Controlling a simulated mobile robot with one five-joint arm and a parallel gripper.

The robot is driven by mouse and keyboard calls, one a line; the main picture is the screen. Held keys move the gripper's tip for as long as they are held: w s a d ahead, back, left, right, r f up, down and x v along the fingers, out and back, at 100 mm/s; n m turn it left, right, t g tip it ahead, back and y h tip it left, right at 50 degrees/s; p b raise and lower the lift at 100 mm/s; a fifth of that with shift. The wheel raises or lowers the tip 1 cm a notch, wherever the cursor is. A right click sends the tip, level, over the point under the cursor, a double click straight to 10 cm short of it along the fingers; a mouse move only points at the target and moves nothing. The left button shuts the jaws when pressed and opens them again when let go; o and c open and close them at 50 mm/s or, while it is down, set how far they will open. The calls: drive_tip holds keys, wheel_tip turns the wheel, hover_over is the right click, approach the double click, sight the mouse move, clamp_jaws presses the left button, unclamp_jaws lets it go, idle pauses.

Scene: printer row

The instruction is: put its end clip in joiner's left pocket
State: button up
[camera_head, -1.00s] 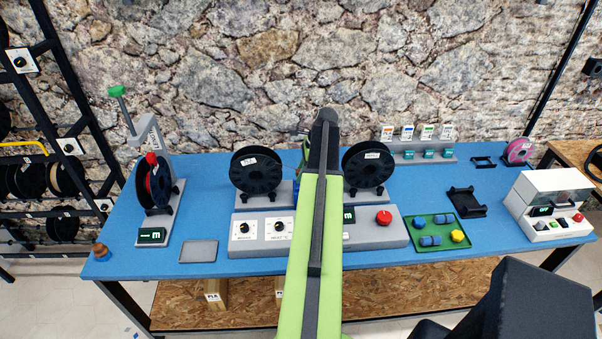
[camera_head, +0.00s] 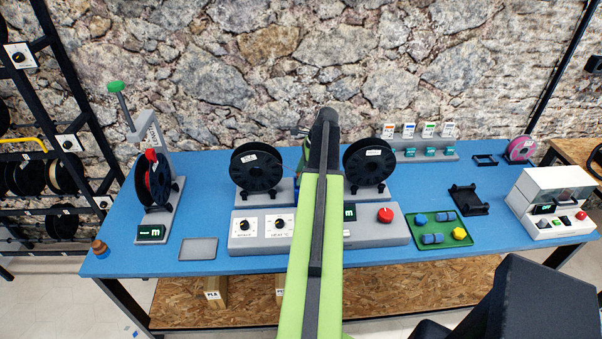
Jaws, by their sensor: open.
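A long grey console (camera_head: 376,236) with dials, a red knob and a small green-lit display stands at the table's front middle; it looks like the joiner. A black spool (camera_head: 256,173) stands behind its left part and another black spool (camera_head: 369,168) behind its right part. My green arm crosses in front of the console's middle and hides it, with any pockets there. I cannot make out an end clip. My gripper is hidden behind my arm.
On the blue table (camera_head: 216,215), a spool stand (camera_head: 158,185) with a green-topped lever is at left, beside a grey plate (camera_head: 198,249). A green tray (camera_head: 468,243) with blue and yellow pieces, a black cradle (camera_head: 468,199) and a white machine (camera_head: 550,205) are at right.

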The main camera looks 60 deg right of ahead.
drive_tip(key=shift+r, duration=0.1)
drive_tip(key=shift+s+d+r+p, duration=0.1)
drive_tip(key=shift+r+p, duration=0.2)
drive_tip(key=shift+p, duration=0.1)
drive_tip(key=p+v, duration=1.5)
drive_tip(key=v, duration=0.1)
drive_tip(key=shift+s+r, duration=0.15)
drive_tip(key=shift+r, duration=0.1)
drive_tip(key=shift+d, duration=0.1)
